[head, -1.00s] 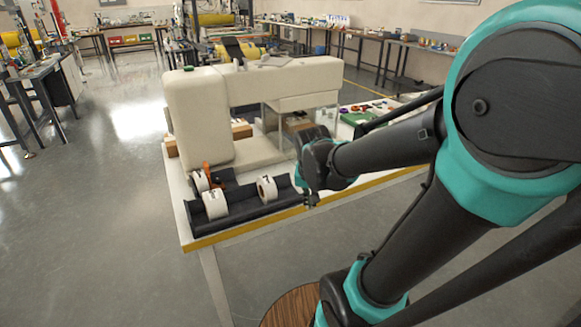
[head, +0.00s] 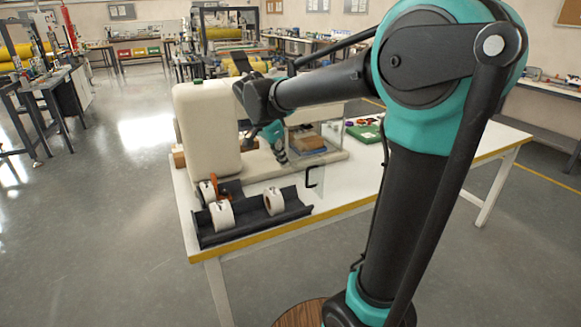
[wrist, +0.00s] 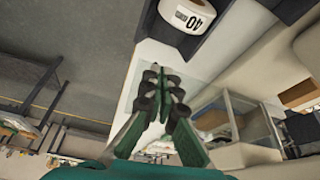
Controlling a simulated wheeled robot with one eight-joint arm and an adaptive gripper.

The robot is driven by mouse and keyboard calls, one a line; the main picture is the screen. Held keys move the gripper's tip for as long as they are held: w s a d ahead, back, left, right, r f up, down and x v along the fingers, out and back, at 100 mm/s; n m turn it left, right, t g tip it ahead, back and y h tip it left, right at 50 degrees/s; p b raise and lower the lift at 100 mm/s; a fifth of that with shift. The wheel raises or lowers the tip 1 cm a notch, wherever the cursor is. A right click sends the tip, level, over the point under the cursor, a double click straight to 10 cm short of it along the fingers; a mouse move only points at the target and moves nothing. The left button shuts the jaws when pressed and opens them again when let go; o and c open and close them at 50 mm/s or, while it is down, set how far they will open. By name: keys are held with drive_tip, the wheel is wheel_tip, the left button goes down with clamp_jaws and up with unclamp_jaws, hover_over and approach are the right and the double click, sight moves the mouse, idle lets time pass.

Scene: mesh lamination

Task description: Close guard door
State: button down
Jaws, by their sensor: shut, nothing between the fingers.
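The guard door (head: 300,190) is a clear panel with a black handle (head: 312,177). It stands out from the machine's clear enclosure (head: 318,137), swung open toward the table's front edge. My gripper (head: 282,158) points down just left of the panel, close to it; I cannot tell whether they touch. In the wrist view my gripper (wrist: 162,75) has its fingertips together and holds nothing. Clear panel edges show around the fingertips there, but the handle cannot be made out.
The cream machine (head: 208,128) stands behind. A dark tray (head: 245,225) with several white rolls lies at the table's front, left of the door. A cardboard box (head: 308,141) is inside the enclosure.

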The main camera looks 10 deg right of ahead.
drive_tip(key=w+d+f, duration=0.3)
drive_tip(key=d+f, duration=0.3)
drive_tip(key=f, duration=0.2)
drive_tip(key=shift+w+d+f, duration=0.15)
drive_tip(key=shift+w, duration=0.05)
